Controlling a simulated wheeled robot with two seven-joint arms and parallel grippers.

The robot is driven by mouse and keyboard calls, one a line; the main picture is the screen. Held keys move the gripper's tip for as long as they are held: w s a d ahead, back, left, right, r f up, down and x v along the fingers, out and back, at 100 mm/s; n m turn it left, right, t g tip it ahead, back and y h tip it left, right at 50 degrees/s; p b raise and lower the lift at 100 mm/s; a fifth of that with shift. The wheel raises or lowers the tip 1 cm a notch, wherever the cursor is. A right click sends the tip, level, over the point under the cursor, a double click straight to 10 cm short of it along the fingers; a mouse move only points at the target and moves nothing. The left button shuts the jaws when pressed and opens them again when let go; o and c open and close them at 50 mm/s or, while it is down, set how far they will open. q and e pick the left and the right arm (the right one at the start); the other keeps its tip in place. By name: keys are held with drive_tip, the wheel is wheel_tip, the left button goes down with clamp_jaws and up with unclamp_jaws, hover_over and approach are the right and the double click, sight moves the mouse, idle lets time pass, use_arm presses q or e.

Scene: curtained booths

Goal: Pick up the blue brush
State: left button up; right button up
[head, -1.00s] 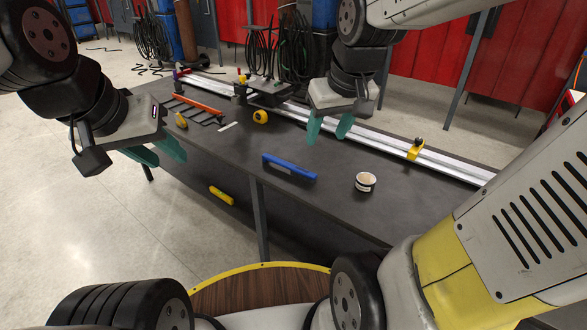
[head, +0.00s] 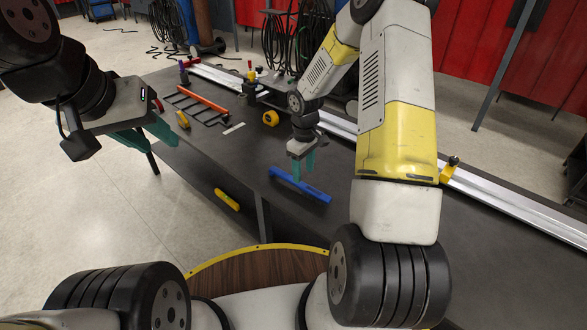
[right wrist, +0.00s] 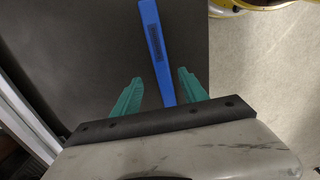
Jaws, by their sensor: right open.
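The blue brush (head: 300,184) lies on the dark table near its front edge. In the right wrist view the brush (right wrist: 153,35) runs between the two teal fingers, with a dark bristle strip along its side. My right gripper (head: 303,174) is open, pointing down just above or around the brush; I cannot tell the exact height. In the right wrist view the fingers (right wrist: 157,85) stand apart on either side of the brush, not touching it.
The dark table (head: 260,155) holds a yellow tape measure (head: 271,118), a rack with an orange bar (head: 203,99) and a long metal rail (head: 500,209) along the back. A yellow object (head: 227,199) lies on the lower shelf. The table around the brush is clear.

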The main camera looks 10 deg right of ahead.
sight(302, 184)
drive_tip(key=f, duration=0.6)
drive_tip(key=shift+s+a+f, duration=0.1)
drive_tip(key=shift+a+f, duration=0.1)
clamp_jaws()
